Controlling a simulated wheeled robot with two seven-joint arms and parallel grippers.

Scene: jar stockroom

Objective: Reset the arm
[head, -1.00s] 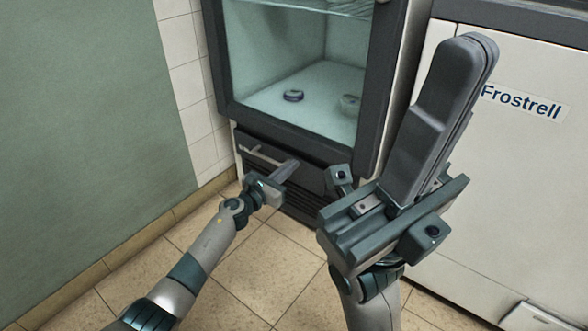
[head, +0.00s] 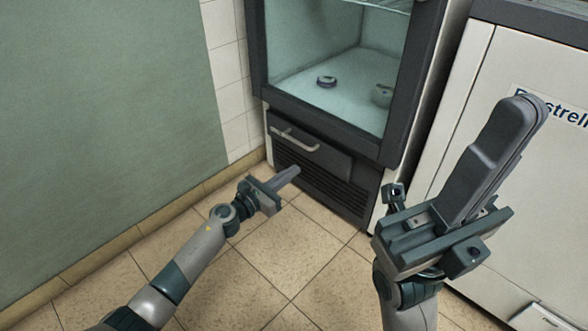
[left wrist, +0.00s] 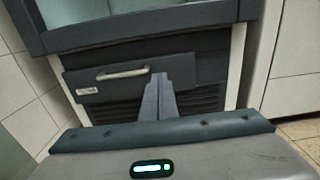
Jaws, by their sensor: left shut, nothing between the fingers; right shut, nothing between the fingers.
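My left gripper (head: 286,178) comes in from the left in the head view. It is shut and empty, held over the floor before the lower front of the glass cabinet. In the left wrist view its closed fingers (left wrist: 158,98) point at the drawer panel and grille. My right gripper (head: 507,140) is at the right of the head view, raised with its fingers pointing up. It is shut with nothing in it, and it covers part of the white unit behind it.
The dark-framed glass cabinet (head: 372,142) holds a small round jar or lid (head: 326,82) and a pale item (head: 382,95). Below is a drawer with a handle (head: 296,140). A white unit (head: 476,118) stands right, a green wall panel (head: 100,110) left. Floor (head: 290,255) between is clear.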

